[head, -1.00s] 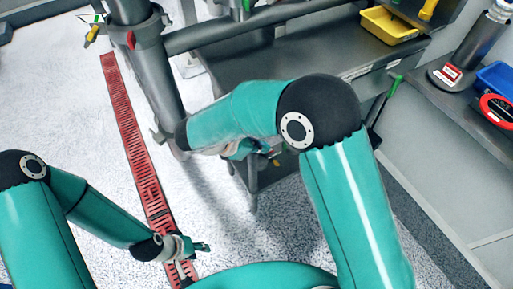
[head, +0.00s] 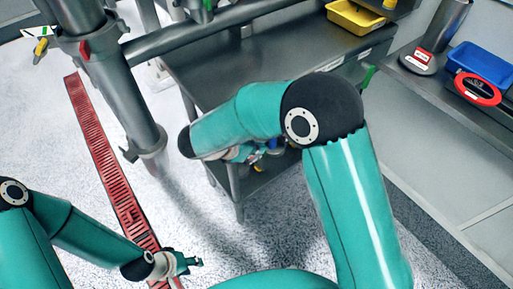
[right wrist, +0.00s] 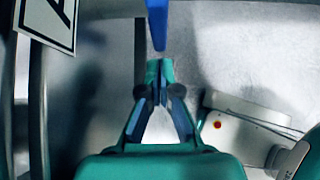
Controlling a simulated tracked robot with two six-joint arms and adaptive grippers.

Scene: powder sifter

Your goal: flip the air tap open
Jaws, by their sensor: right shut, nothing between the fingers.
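In the right wrist view, a narrow blue bar (right wrist: 157,22) hangs down from the top edge, in line with my right gripper. It may be the air tap's lever, but its base is out of view. My right gripper (right wrist: 159,72) is shut and empty, its tips just below the bar's end; I cannot tell whether they touch. In the head view the right gripper (head: 243,153) is partly hidden by my arm, beside the grey bench's legs. My left gripper (head: 188,262) hangs low over the floor, too small to tell if open.
A grey bench (head: 205,60) carries a yellow bin (head: 355,17). A side counter holds a blue bin (head: 482,64) and a red ring-shaped item (head: 477,88). A thick grey column (head: 120,100) stands left of the bench. A red floor grating (head: 95,130) runs beside open floor.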

